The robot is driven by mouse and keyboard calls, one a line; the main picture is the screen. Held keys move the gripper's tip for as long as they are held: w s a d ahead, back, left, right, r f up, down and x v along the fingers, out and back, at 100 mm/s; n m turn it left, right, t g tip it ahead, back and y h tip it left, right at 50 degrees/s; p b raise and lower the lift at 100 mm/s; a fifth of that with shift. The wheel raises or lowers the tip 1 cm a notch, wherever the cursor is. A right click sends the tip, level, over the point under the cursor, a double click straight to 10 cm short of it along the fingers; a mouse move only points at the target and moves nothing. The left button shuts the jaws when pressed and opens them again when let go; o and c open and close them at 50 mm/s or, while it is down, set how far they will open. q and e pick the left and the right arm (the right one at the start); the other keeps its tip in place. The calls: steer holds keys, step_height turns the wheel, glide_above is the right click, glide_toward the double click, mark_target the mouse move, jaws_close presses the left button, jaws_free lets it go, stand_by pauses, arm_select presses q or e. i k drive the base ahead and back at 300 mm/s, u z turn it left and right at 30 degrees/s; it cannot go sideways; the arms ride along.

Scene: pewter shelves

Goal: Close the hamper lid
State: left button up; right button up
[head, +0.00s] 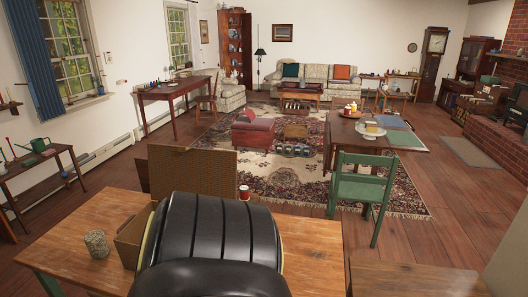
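A brown woven panel (195,165), which looks like the hamper's lid, stands raised and roughly upright at the far side of the wooden table. A tan box-like part (132,238), perhaps the hamper's body, shows on the table at the left. A large black ribbed part, likely my own arm, covers most of what lies below and in front of the panel. How the panel joins the body is hidden. Neither of my grippers can be made out.
The wooden table (72,240) has a speckled cylinder (97,243) on its left side. A red and white can (244,192) shows just right of the panel. A green chair (360,185) stands beyond to the right. The table's right part is bare.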

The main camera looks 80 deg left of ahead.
mark_target(207, 172)
steer(key=u, duration=2.2)
